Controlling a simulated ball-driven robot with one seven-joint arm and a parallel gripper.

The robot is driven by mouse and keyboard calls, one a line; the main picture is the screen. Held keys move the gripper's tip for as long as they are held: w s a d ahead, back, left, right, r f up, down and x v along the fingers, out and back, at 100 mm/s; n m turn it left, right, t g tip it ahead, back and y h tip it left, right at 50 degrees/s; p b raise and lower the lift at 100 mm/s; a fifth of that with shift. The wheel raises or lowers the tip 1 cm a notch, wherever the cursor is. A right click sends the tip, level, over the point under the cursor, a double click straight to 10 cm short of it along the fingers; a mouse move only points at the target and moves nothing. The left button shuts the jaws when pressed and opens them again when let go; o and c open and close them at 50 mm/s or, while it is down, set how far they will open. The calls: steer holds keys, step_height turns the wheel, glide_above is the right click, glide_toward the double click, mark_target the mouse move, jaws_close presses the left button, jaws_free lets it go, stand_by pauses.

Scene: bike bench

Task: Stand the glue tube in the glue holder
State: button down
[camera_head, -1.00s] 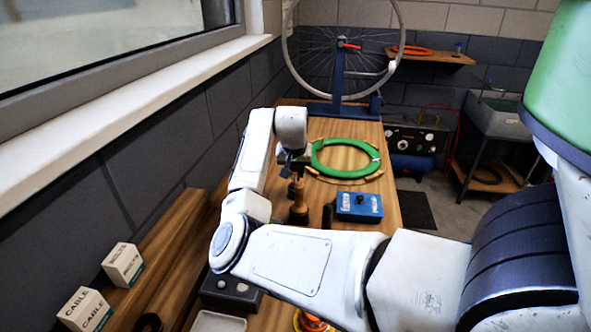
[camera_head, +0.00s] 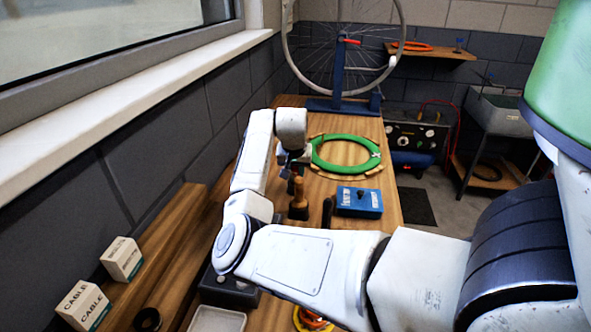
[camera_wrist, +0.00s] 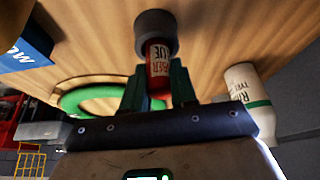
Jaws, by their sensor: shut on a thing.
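In the wrist view my gripper (camera_wrist: 155,85) is shut on the glue tube (camera_wrist: 158,66), a small red tube with a pale lettered label. A round grey-brown cup with a dark opening, seemingly the glue holder (camera_wrist: 156,20), lies just beyond the fingertips. The tube's far end overlaps the cup's opening; I cannot tell whether it is inside. In the head view my gripper (camera_head: 295,162) is over the bench, small and dark, and the tube cannot be made out there. A brown upright piece (camera_head: 298,209) stands just below the gripper.
A blue box (camera_head: 358,202) stands right of the gripper, and a green ring (camera_head: 343,168) lies behind it. A white bottle (camera_wrist: 246,92) with a green band is close by at right in the wrist view. Cable boxes (camera_head: 123,259) sit at the left wall. A wheel stand (camera_head: 338,85) is at the back.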

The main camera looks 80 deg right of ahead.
steer(key=shift+f, duration=0.25)
steer(key=c, duration=0.8)
jaws_free()
steer(key=shift+r, duration=0.1)
steer(key=v, duration=1)
steer(key=shift+r, duration=0.35)
steer(key=shift+a, duration=0.15)
